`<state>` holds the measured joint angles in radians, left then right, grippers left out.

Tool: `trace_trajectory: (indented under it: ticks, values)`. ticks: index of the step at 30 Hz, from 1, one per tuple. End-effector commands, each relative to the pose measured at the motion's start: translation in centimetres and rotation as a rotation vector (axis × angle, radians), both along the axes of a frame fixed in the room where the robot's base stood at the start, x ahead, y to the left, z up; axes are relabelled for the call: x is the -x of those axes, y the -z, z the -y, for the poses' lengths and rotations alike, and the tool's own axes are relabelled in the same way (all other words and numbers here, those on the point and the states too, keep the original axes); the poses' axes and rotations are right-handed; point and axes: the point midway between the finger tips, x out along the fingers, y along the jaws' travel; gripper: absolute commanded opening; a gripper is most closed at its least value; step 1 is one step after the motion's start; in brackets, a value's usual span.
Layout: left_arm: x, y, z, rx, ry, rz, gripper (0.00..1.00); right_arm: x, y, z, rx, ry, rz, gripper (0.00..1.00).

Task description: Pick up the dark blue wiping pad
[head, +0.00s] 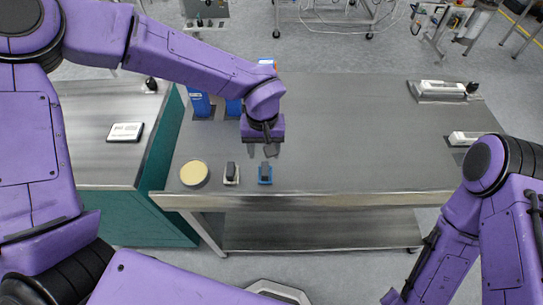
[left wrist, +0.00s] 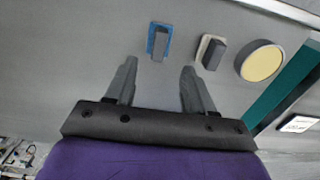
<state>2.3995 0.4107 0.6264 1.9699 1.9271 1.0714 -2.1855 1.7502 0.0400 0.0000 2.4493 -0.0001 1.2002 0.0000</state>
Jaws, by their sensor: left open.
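The blue wiping pad (head: 265,180) lies on the steel table near its front edge, with a dark grey grip block on top. It also shows in the left wrist view (left wrist: 152,50), just beyond the fingertips. My left gripper (head: 262,152) is above the table, behind the pad in the head view. In the left wrist view its two fingers (left wrist: 158,66) are spread apart, with nothing between them. The gripper is apart from the pad. My right arm is at the lower right, and its gripper is not visible.
A similar beige pad (head: 231,181) lies left of the blue one, then a round yellow-topped disc (head: 194,173). Blue containers (head: 199,104) stand farther back, partly behind my left arm. The table's middle (head: 350,140) is clear. A white-screened device (head: 125,132) lies on the left counter.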

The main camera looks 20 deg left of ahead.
Motion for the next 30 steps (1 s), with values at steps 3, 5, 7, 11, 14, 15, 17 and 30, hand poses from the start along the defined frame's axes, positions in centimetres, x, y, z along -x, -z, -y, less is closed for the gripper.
trace_trajectory:
  ticks: [3,5,7,11,14,15,17,30]
  values:
    - [0.1,1.2,0.1,-0.004,0.003,-0.004,0.53,0.0,-0.2,0.0,-0.001,0.000,-0.001,0.43]
    - [0.0,2.3,0.2,-0.004,0.006,-0.004,0.53,0.0,-0.4,0.0,0.000,0.000,-0.001,0.43]
    - [0.0,3.7,0.3,-0.005,0.009,-0.004,0.53,0.1,-0.5,0.0,0.000,0.000,-0.001,0.43]
    - [-0.1,5.3,0.4,-0.003,0.010,-0.002,0.53,0.1,-0.7,0.0,0.000,0.000,-0.001,0.43]
    - [-0.3,6.5,0.3,-0.006,0.011,-0.003,0.53,0.1,-1.4,0.0,0.000,0.000,-0.001,0.43]
    - [-0.4,7.2,0.3,-0.007,0.012,-0.004,0.53,0.0,-1.8,0.0,0.000,0.000,-0.001,0.43]
    - [-0.6,8.3,0.2,-0.006,0.011,-0.003,0.53,0.0,-2.3,0.0,0.000,0.000,-0.001,0.43]
    - [-0.6,10.6,0.1,-0.001,0.004,0.000,0.30,0.0,-2.2,0.0,0.000,0.000,-0.002,0.43]
